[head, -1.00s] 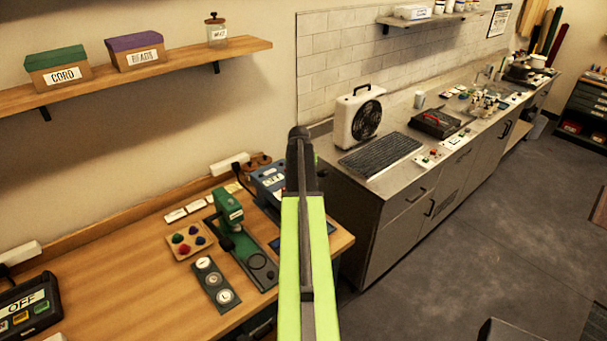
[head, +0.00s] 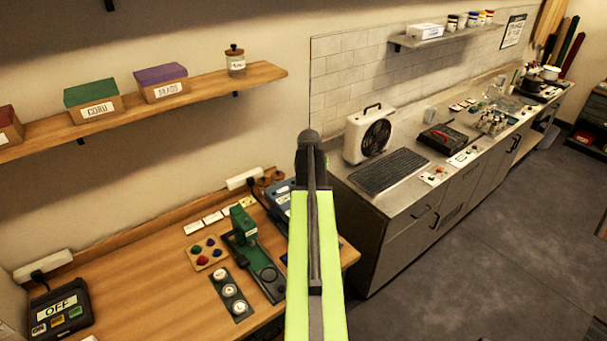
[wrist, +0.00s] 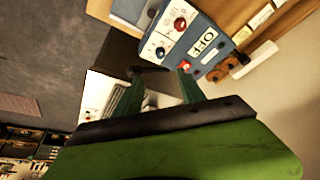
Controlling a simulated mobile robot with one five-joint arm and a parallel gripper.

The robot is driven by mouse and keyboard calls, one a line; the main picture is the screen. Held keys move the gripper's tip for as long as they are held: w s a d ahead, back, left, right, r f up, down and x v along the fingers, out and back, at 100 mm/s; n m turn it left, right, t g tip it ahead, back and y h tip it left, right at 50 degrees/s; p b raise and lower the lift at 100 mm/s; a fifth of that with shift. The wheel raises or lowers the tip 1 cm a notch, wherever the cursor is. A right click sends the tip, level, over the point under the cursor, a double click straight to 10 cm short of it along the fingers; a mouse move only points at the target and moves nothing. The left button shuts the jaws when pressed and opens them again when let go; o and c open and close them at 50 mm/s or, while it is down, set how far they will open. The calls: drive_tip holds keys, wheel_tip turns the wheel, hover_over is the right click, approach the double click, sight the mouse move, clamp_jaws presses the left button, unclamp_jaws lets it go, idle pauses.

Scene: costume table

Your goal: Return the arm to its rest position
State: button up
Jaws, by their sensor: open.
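My arm (head: 315,250), lime green with a dark strip, stretches up the middle of the head view to a dark end. In the wrist view my gripper (wrist: 163,90) shows two thin green fingers set apart, with nothing seen between them. A blue box (wrist: 185,45) with knobs and a white label lies beyond the fingertips. That blue box also shows in the head view (head: 279,197), partly hidden behind my arm. The fingers cannot be made out in the head view.
The wooden table (head: 150,290) holds a green press (head: 243,228), a tray of coloured pieces (head: 207,252), a dark strip with round pieces (head: 233,296) and a dark OFF box (head: 60,310). A grey counter (head: 400,205) with a fan (head: 370,135) stands right. Open floor (head: 470,280) lies front right.

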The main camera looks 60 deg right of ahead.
drive_tip(key=w+a+n+y, duration=0.15)
drive_tip(key=w+a, duration=0.35)
drive_tip(key=a, duration=0.5)
drive_tip(key=w+a+f+n, duration=0.1)
drive_tip(key=w+a+n, duration=0.1)
drive_tip(key=w+a, duration=0.5)
drive_tip(key=w+a+n+y, duration=0.1)
drive_tip(key=w+a+n, duration=0.15)
drive_tip(key=a, duration=0.95)
drive_tip(key=a+n+g+y, duration=0.15)
drive_tip(key=a+n, duration=0.45)
drive_tip(key=a, duration=2.5)
drive_tip(key=shift+n+g, duration=0.25)
drive_tip(key=shift+n, duration=0.15)
drive_tip(key=s+a+f+b, duration=0.1)
drive_tip(key=f+b, duration=0.7)
drive_tip(key=s+f+b, duration=0.1)
drive_tip(key=f+b, duration=0.8)
drive_tip(key=s+a+f+b, duration=0.1)
drive_tip(key=f+b, duration=0.7)
drive_tip(key=f, duration=0.1)
drive_tip(key=shift+s+a+f, duration=0.1)
drive_tip(key=shift+s+a, duration=0.2)
